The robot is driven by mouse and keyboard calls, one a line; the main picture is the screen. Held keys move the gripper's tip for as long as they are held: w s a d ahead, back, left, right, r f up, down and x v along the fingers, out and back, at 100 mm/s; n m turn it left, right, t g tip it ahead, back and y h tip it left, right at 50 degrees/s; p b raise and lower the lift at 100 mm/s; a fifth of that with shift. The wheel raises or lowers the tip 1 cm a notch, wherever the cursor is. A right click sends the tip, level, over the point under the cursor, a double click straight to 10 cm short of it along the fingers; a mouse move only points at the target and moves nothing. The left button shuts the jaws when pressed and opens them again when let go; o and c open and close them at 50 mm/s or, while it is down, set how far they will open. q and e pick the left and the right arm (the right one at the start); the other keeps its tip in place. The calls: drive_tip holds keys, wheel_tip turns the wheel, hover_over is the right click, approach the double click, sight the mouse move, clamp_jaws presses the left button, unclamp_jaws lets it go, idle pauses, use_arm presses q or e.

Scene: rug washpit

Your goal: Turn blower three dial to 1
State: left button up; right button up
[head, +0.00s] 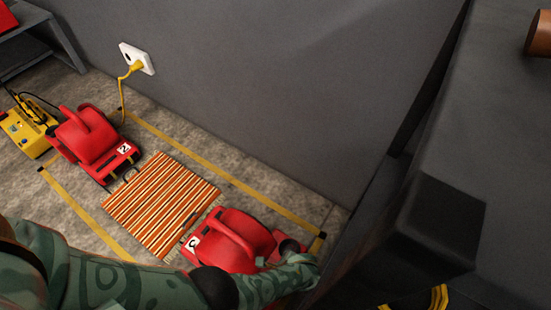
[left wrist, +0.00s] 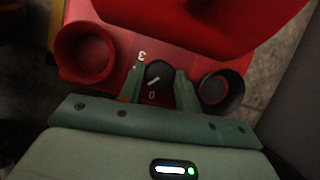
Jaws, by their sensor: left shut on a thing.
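Blower three (head: 232,238) is the red blower at the lower right of the taped area in the head view, with a white label on its left side. In the left wrist view its red housing (left wrist: 120,40) fills the top. Its round black dial (left wrist: 158,72) has a white pointer line lying slanted, with a "0" mark below it and a "3"-like mark above left. My left gripper (left wrist: 160,88) has one green finger on each side of the dial and is shut on it. In the head view my left gripper (head: 293,262) is at the blower's right end, hiding the dial. My right gripper is not in view.
A second red blower (head: 88,138), labelled 2, stands beyond a striped rug (head: 160,204). A yellow machine (head: 26,128) is at far left. A yellow cord (head: 121,100) runs from a wall socket (head: 137,58). The grey wall stands close behind the blowers.

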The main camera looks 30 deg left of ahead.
use_arm(q)
drive_tip(key=o, duration=1)
drive_tip(key=shift+c, duration=0.2)
